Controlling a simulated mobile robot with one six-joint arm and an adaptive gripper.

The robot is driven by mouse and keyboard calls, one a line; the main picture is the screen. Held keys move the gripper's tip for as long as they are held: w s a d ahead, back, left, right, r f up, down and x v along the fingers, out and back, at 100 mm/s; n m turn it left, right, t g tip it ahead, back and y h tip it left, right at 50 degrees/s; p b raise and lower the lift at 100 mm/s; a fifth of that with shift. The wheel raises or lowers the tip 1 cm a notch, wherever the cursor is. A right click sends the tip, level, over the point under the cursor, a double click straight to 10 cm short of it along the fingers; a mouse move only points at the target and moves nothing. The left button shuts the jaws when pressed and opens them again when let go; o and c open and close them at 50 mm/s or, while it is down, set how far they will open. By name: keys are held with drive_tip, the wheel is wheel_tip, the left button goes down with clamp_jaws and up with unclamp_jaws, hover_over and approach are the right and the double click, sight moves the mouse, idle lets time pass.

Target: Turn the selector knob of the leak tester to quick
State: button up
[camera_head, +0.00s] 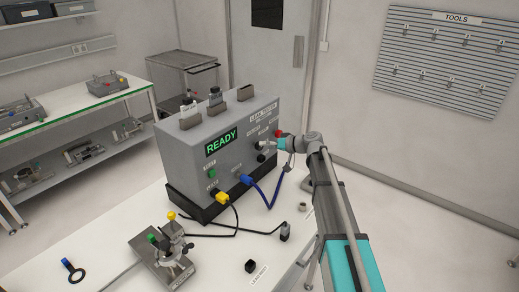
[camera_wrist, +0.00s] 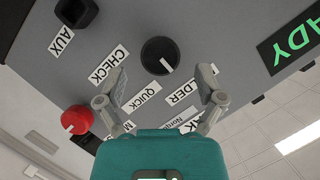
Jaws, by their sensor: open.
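The leak tester (camera_head: 190,155) is a grey box on the white table, with a green READY display. In the wrist view its selector knob (camera_wrist: 158,50) is round and black. Its white pointer mark faces the lower right, toward a partly hidden label ending in "LDER" (camera_wrist: 184,90). The QUICK label (camera_wrist: 139,103) lies below the knob and the CHECK label (camera_wrist: 108,64) to its left. My gripper (camera_wrist: 162,80) is open and empty, its fingers spread on either side below the knob, apart from it. In the head view my gripper (camera_head: 267,148) is at the tester's panel, partly hiding the knob area.
A red knob (camera_wrist: 73,120) and a black part by the AUX label (camera_wrist: 76,12) are near on the panel. A blue cable (camera_head: 269,196) and a yellow-plugged black cable (camera_head: 222,197) leave the panel's lower edge. A metal fixture (camera_head: 160,262) stands at the table's front.

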drive_tip(key=shift+b+x, duration=0.3)
drive_tip(key=shift+x, duration=1.3)
drive_tip(key=c, duration=1.1)
drive_tip(key=shift+c, duration=0.2)
